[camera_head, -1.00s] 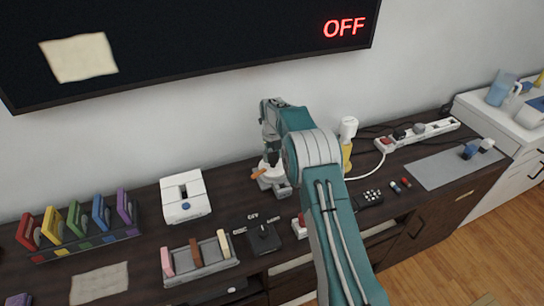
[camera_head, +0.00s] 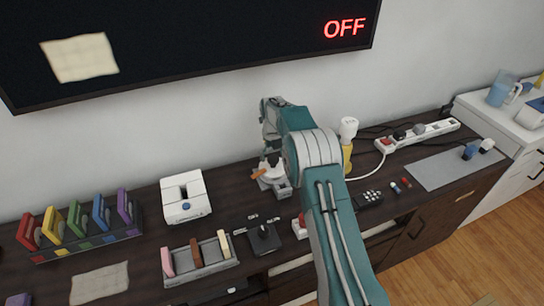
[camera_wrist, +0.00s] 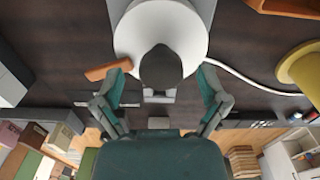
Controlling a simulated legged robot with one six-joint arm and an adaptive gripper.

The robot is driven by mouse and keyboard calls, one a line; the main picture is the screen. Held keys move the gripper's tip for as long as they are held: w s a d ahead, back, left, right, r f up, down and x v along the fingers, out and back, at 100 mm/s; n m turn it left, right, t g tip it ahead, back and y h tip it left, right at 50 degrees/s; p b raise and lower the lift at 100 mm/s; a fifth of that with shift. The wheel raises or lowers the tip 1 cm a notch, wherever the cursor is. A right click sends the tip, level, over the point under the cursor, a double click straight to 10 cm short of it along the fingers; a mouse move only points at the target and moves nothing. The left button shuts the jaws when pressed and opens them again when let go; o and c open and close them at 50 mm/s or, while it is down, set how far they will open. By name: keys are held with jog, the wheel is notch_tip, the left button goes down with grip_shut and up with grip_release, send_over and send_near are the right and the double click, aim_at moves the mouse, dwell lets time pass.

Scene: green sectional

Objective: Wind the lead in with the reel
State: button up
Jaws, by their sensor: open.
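The reel is a white disc (camera_wrist: 160,38) with a dark round knob (camera_wrist: 161,68) in the wrist view. An orange-brown tab (camera_wrist: 108,70) sticks out at its left. In the head view the reel (camera_head: 272,181) is partly hidden behind my arm. A white lead (camera_wrist: 255,82) curves away from the reel's right side in the wrist view. A white cord also runs to the power strip in the head view (camera_head: 372,175). My gripper (camera_wrist: 164,68) is open, with one finger on each side of the dark knob. Whether the fingers touch it I cannot tell.
A yellow, white-topped object (camera_head: 347,150) stands just right of the gripper. The power strip (camera_head: 425,132) lies farther right. A joystick box (camera_head: 264,238), a tray of coloured blocks (camera_head: 200,262) and a white box (camera_head: 185,197) stand left. The wall screen (camera_head: 200,45) reads OFF.

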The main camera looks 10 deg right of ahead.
notch_tip(320, 180, up, 11)
jog(key=shift+r, duration=0.2)
jog(key=shift+a, duration=0.1)
